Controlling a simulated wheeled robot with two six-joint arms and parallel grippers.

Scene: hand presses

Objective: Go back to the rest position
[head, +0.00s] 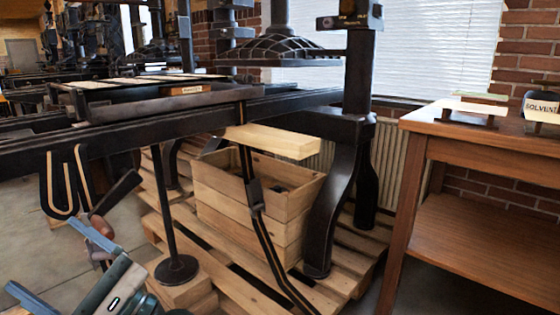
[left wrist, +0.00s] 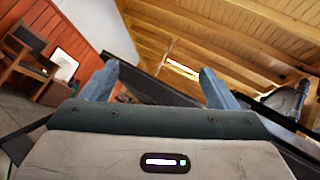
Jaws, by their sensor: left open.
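My left gripper (head: 40,254) is at the lower left of the head view, with its two blue-grey fingers spread apart and nothing between them. It also shows in the left wrist view (left wrist: 158,68), open and empty, tilted up towards the ceiling. A black hand press (head: 350,140) stands beyond it. The press's crank arm (head: 116,192) hangs down with a reddish-brown handle (head: 102,227) just behind my upper finger. I cannot tell whether they touch. My right gripper is not in view.
A wooden crate (head: 232,195) and a pale board (head: 272,141) are under the press, on a pallet (head: 232,275). A wooden table (head: 462,128) at the right bears a solvent container (head: 541,107). Bare floor (head: 28,190) shows at the left.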

